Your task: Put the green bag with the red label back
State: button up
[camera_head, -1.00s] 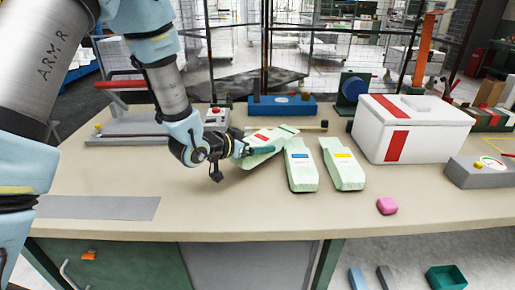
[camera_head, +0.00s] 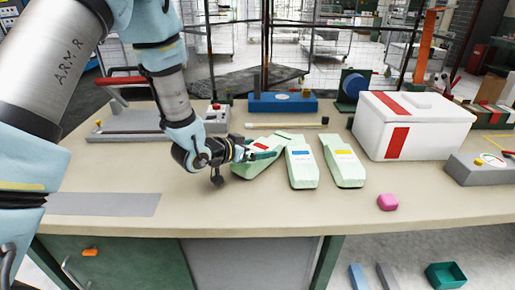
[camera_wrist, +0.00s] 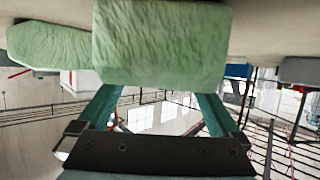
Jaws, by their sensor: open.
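The pale green bag with the red label (camera_head: 247,171) lies slanted, apparently on the bench, its far end leaning right towards the blue-labelled bag (camera_head: 302,174). My gripper (camera_head: 261,154) is open, with its teal fingers at this bag, partly covering it. In the wrist view, a large green bag surface (camera_wrist: 160,45) fills the upper middle and hides the fingertips of my gripper (camera_wrist: 158,92). I cannot tell whether the fingers touch it. A second green bag (camera_wrist: 45,46) shows at left there.
A grey gauge unit (camera_head: 475,171) is at far right. Behind are a thin rod (camera_head: 285,126) and a blue tool (camera_head: 283,103). The front bench is mostly clear.

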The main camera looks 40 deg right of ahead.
jog(key=shift+r, duration=0.1)
jog(key=shift+r+p, duration=0.25)
jog(key=shift+p, duration=0.15)
jog(key=b+v, duration=0.3)
jog(key=v, duration=0.9)
